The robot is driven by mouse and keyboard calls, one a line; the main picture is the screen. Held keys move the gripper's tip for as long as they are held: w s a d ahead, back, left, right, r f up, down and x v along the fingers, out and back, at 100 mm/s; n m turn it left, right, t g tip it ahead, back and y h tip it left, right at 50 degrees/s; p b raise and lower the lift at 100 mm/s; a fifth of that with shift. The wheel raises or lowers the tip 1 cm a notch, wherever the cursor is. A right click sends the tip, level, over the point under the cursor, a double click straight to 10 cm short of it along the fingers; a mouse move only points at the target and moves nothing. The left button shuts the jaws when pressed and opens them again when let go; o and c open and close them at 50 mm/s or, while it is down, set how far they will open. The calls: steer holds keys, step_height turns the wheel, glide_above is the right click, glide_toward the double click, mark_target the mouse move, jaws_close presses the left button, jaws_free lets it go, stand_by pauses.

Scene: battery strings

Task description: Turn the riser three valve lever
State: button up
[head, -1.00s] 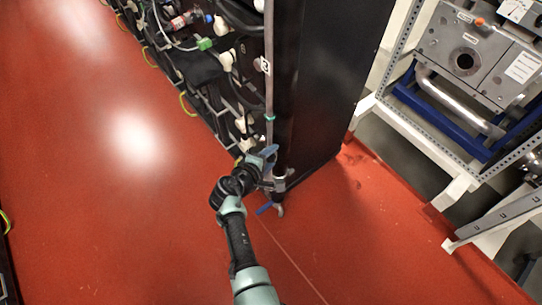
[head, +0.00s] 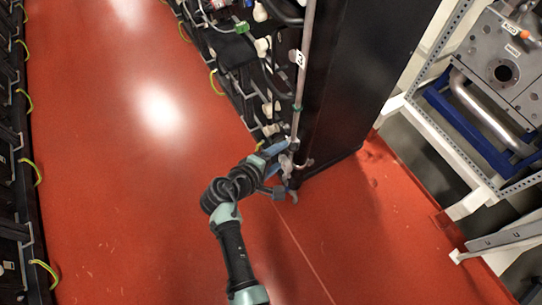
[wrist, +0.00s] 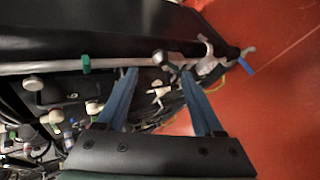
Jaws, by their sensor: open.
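The riser is a thin grey vertical pipe (head: 302,70) on the corner of the black cabinet, with a small numbered tag (head: 300,58). Its lower end carries grey valve fittings (head: 292,165) and a bent outlet. In the wrist view the pipe (wrist: 105,66) runs sideways, and a grey valve part (wrist: 163,60) shows near the gap between my fingertips. A small blue lever-like piece (wrist: 245,66) sits by the outlet, beyond the right finger. My gripper (wrist: 160,73) is open, its blue fingers apart at the pipe's lower end; contact cannot be told.
Battery racks with cables and white fittings (head: 262,47) line the aisle behind the pipe. A metal frame with a blue-railed unit (head: 470,120) stands at the right. The red floor (head: 120,200) is clear at the left of my arm.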

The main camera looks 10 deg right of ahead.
steer(key=shift+v, duration=1.75)
